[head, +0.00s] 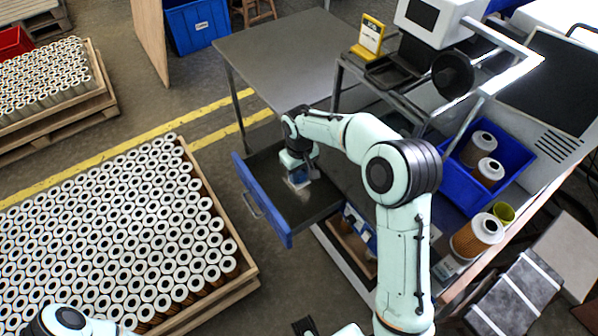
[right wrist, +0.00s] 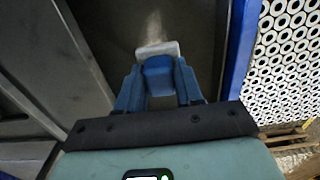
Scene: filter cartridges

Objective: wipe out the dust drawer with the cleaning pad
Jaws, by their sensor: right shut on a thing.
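The dust drawer (head: 265,215) is pulled out from under the bench, with a blue front and a dark inside. My right gripper (head: 302,172) reaches down into it, shut on the blue grip of the cleaning pad (head: 298,183). In the right wrist view the gripper's blue fingers (right wrist: 158,90) flank the grip, and the pad's pale edge (right wrist: 157,49) shows beyond it. A light dusty smear (right wrist: 152,24) lies on the drawer floor past the pad. Whether the pad touches the floor is hard to tell. My left gripper cannot be made out.
A pallet of filter cartridges (head: 120,220) stands left of the drawer. A grey table (head: 285,60) is behind it.

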